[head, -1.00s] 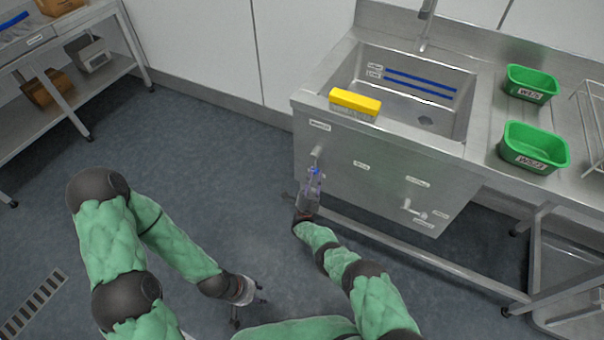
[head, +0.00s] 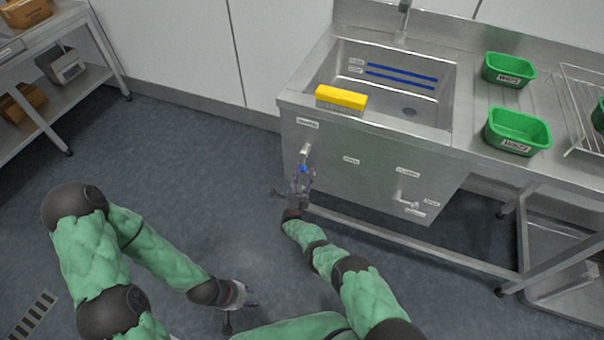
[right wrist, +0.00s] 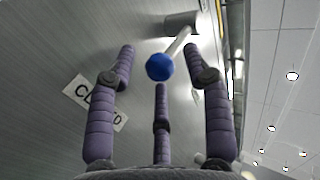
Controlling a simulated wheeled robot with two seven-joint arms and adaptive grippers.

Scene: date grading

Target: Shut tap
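On the sink cabinet's front panel (head: 360,185), a lever with a blue ball knob (head: 303,169) hangs from a short metal fitting (head: 305,150) at the left. In the right wrist view, the blue knob (right wrist: 159,67) is on a pale rod, with a partly hidden label (right wrist: 95,102) on the panel beside it. My right gripper (head: 301,178) is at this knob. Its three fingers (right wrist: 161,85) are spread open around the knob's direction, and I cannot tell whether any touches it. My left gripper (head: 240,308) hangs low over the floor, away from the sink; its opening is unclear.
A second metal handle (head: 408,203) is at the panel's right. Green tubs (head: 518,132) and a wire rack (head: 585,105) stand on the right counter. A shelf (head: 95,80) is at the far left, with open floor between.

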